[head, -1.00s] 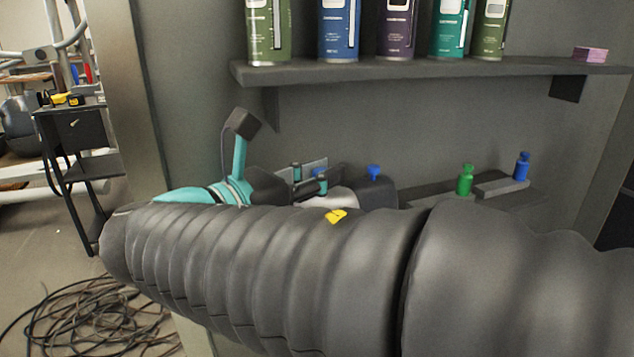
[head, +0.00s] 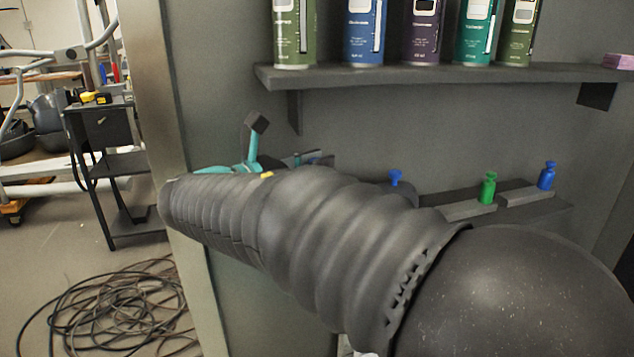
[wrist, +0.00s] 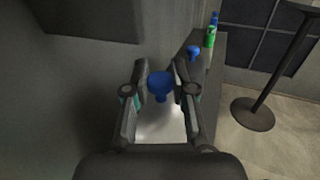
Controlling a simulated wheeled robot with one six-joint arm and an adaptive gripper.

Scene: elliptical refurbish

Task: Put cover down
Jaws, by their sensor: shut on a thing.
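In the wrist view, my gripper (wrist: 160,92) has its two fingers well apart, on either side of a pale, smooth piece (wrist: 160,125), which seems to be the cover and is held between them. A blue funnel-shaped knob (wrist: 160,85) shows between the fingertips; I cannot tell whether it belongs to the cover or stands beyond it. In the head view, my gripper (head: 314,158) is mostly hidden behind my ribbed arm, and the cover is hidden there.
A dark ledge (head: 530,193) along the wall holds a green bottle (head: 488,188) and a blue bottle (head: 547,175). A blue knob (head: 396,177) stands left of them. A shelf (head: 450,73) with several cans hangs above. Coiled cable (head: 110,310) lies on the floor.

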